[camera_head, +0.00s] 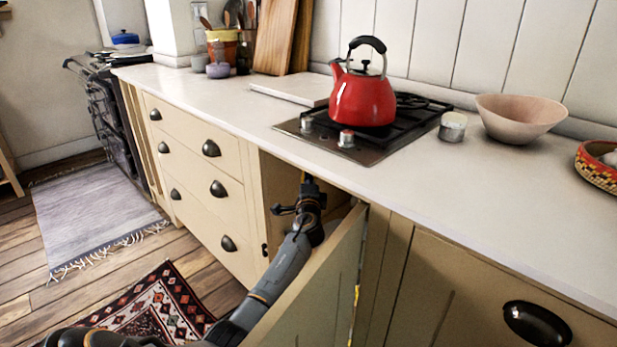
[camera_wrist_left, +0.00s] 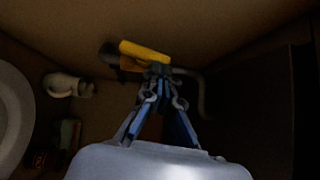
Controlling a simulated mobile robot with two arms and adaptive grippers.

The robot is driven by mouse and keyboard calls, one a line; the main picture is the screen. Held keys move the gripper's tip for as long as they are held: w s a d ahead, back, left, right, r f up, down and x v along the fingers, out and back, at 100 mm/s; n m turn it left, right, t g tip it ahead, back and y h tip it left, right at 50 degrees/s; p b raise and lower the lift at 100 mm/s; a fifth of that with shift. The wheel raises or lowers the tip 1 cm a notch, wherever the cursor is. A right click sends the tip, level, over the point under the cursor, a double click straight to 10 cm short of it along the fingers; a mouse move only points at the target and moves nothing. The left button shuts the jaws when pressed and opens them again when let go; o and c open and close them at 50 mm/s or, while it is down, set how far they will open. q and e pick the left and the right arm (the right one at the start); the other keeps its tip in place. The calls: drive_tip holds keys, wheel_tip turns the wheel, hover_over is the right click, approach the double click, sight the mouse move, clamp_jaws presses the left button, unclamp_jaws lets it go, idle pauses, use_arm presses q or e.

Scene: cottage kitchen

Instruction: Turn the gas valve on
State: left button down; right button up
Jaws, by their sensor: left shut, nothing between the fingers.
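The gas valve has a yellow lever handle (camera_wrist_left: 144,51) and shows in the left wrist view, just above centre, on a grey pipe (camera_wrist_left: 203,95) at the back of the dim cabinet. My left gripper (camera_wrist_left: 158,72) is shut with nothing between its fingers. Its tips are right by the lower right part of the handle and overlap the valve body in the picture; I cannot tell whether they touch. In the head view my left arm reaches into the open cabinet under the hob, and the valve is hidden there. My right gripper is in neither view.
The open cabinet door (camera_head: 318,284) stands just right of my left arm. The worktop (camera_head: 255,112) runs above it, with a red kettle (camera_head: 363,100) on the hob. Inside the cabinet, a white pipe fitting (camera_wrist_left: 62,85) and a round white object (camera_wrist_left: 12,118) are at left.

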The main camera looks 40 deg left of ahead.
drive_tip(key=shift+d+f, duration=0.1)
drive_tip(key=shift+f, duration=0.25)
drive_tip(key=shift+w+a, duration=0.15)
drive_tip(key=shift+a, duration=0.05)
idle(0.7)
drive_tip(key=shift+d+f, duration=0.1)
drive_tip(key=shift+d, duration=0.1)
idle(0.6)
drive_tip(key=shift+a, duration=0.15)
